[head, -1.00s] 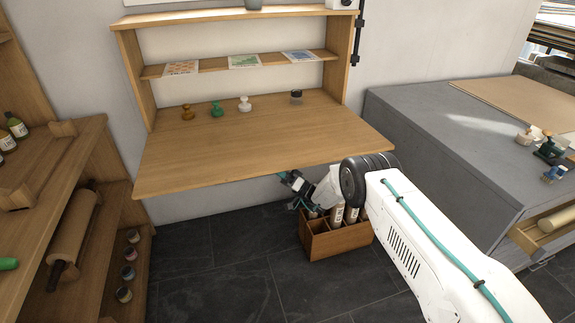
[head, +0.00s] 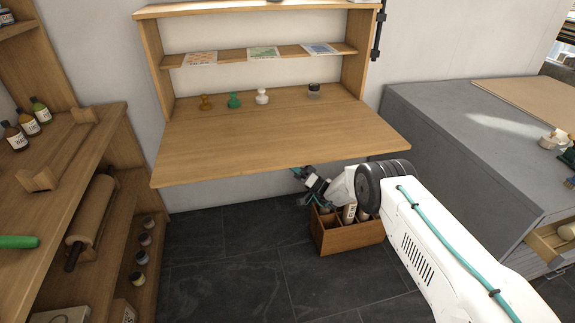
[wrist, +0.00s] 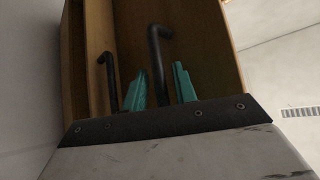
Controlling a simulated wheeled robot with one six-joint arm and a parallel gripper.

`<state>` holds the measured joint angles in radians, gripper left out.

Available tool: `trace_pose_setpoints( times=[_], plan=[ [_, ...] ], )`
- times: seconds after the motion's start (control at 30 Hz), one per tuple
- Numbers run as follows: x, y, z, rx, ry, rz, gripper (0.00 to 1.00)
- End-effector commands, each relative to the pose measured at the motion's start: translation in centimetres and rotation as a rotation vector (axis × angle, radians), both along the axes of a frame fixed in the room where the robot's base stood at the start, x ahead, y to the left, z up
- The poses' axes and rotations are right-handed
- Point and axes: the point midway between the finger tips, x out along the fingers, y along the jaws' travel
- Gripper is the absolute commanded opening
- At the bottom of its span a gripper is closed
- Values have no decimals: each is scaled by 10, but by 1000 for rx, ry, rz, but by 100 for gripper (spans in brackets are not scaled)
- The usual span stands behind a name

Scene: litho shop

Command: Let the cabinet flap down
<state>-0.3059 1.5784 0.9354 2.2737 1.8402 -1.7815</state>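The cabinet flap (head: 270,155) is a wide wooden board. It lies flat, sticking out level from the wall cabinet (head: 152,60) like a desk top. My gripper (head: 298,173) is below the flap's front edge, partly hidden by it, and I see no contact with the flap.
Several stamps, including a green one (head: 234,100), stand at the back of the flap. A wooden crate (head: 345,240) with bottles stands on the floor below my wrist. A grey cabinet (head: 450,150) is at right, wooden shelving (head: 75,215) at left. Dark floor (head: 235,270) is open between.

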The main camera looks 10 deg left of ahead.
Motion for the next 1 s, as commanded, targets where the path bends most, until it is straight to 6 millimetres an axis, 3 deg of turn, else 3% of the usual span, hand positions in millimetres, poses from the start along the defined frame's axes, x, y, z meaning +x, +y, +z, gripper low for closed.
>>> trace_pose_setpoints(
  times=[0.27,0.63,1.0],
  plan=[
    [-1,-12,-7,2,-3,0,34],
    [-9,-58,-43,1,0,-1,34],
    [-10,-62,-46,0,1,1,34]
  ],
)
